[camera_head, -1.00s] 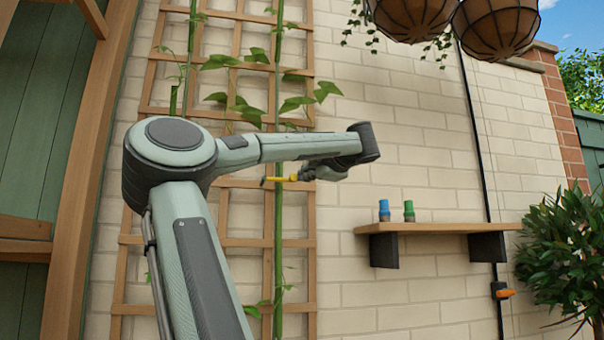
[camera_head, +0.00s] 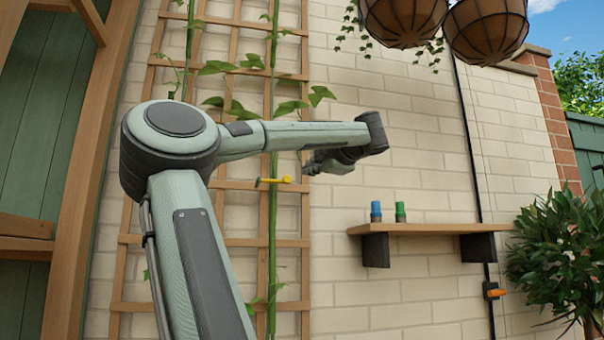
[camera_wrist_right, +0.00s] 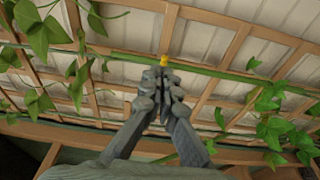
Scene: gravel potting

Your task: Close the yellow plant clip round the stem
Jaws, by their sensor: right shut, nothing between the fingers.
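The yellow plant clip (camera_head: 275,180) sits at the green stem (camera_head: 273,215), which climbs in front of the wooden trellis. It sticks out to both sides of the stem; I cannot tell whether it is closed round it. My right gripper (camera_head: 306,168) is shut and empty, just right of the clip with a small gap in the head view. In the right wrist view the shut fingertips (camera_wrist_right: 161,82) point at the clip (camera_wrist_right: 164,60), which shows as a small yellow bit at the stem (camera_wrist_right: 215,72). My left gripper is not in view.
The trellis (camera_head: 222,240) stands against a pale brick wall. A second stem (camera_head: 190,45) with leaves climbs to the left. A wooden shelf (camera_head: 425,229) at right holds a blue pot-like item (camera_head: 376,211) and a green one (camera_head: 400,211). Hanging baskets (camera_head: 490,30) are at top right.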

